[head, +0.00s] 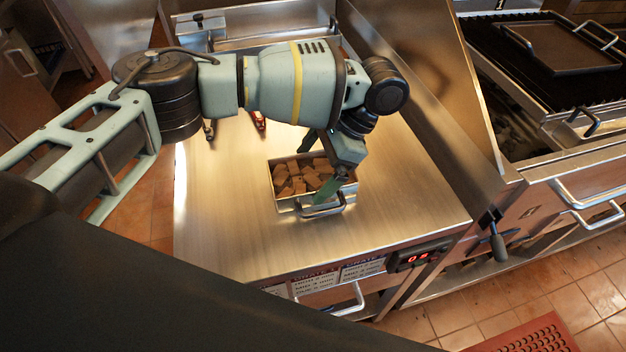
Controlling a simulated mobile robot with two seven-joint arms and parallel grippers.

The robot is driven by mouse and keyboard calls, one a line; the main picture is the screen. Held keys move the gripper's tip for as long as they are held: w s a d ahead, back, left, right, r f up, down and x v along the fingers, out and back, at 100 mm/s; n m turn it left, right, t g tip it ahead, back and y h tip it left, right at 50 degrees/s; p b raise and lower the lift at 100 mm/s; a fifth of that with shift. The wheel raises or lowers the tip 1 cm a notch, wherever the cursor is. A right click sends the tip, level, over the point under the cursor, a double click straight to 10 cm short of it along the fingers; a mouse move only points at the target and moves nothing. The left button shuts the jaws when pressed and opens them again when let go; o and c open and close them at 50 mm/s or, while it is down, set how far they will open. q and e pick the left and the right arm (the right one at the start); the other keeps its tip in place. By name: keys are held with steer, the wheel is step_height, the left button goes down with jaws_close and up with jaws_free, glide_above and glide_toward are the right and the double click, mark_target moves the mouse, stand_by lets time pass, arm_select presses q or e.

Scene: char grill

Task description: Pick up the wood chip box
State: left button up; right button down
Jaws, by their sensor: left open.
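The wood chip box (274,172) is a small metal box filled with brown wood chips. It sits on the steel counter in the middle of the head view, with a metal handle (322,208) on its near side. My left gripper (322,185) comes down from above at the box's right side. Its jaws are open, and a green-tipped finger is close to the handle. I cannot tell whether it touches the handle. Part of the box's right side is hidden behind the gripper. My right gripper is not in view.
The steel counter (225,225) is mostly clear around the box. A metal side panel (440,120) rises to its right. Beyond that stands a grill with a flat press (560,48) on it. A red display (418,257) is on the counter's front edge. Small red-handled items (258,121) lie behind.

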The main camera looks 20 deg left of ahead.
arm_select(q)
steer(key=shift+x, duration=1.3)
steer(key=shift+c, duration=0.4)
steer(key=shift+r, duration=0.1)
steer(key=c, duration=0.9)
steer(key=shift+o, duration=0.2)
